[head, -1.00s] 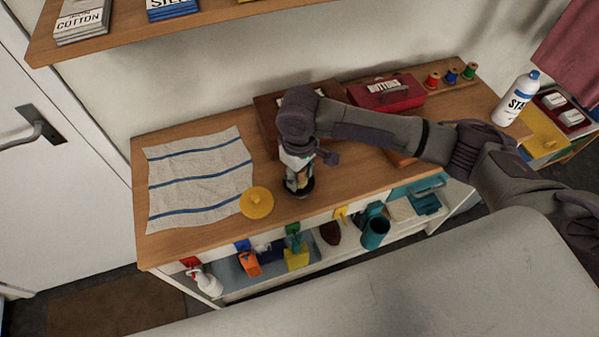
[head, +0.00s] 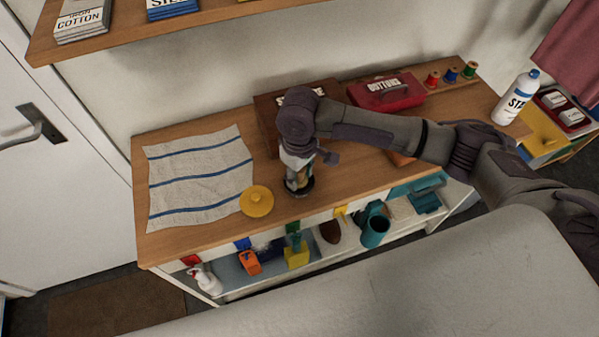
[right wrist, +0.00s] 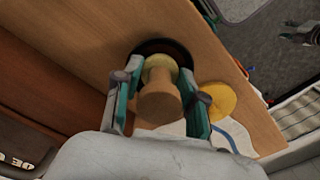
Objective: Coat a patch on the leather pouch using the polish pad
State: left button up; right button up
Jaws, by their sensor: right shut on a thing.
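My right gripper (right wrist: 157,105) is shut on the wooden handle of the polish pad (right wrist: 160,98). The pad's pale yellow end points down into a dark round tin (right wrist: 178,48), which stands on the wooden bench top. Whether the pad touches the tin's contents cannot be told. In the head view, the tin (head: 299,193) shows just below my right gripper (head: 298,176), near the bench's front edge. An orange-brown piece (head: 402,159), possibly the leather pouch, is mostly hidden behind my right arm. My left gripper is out of view.
A yellow round lid (head: 257,202) lies left of the tin, at the edge of a striped cloth (head: 200,175). A brown box (head: 268,118) and a red buttons box (head: 388,93) stand at the back. A white bottle (head: 515,99) is at the right.

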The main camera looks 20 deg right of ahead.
jog(key=shift+s+f+p, duration=0.1)
jog(key=shift+p, duration=0.3)
dwell(1.6)
notch_tip(320, 180, up, 7)
jog(key=p, duration=0.9)
dwell(0.8)
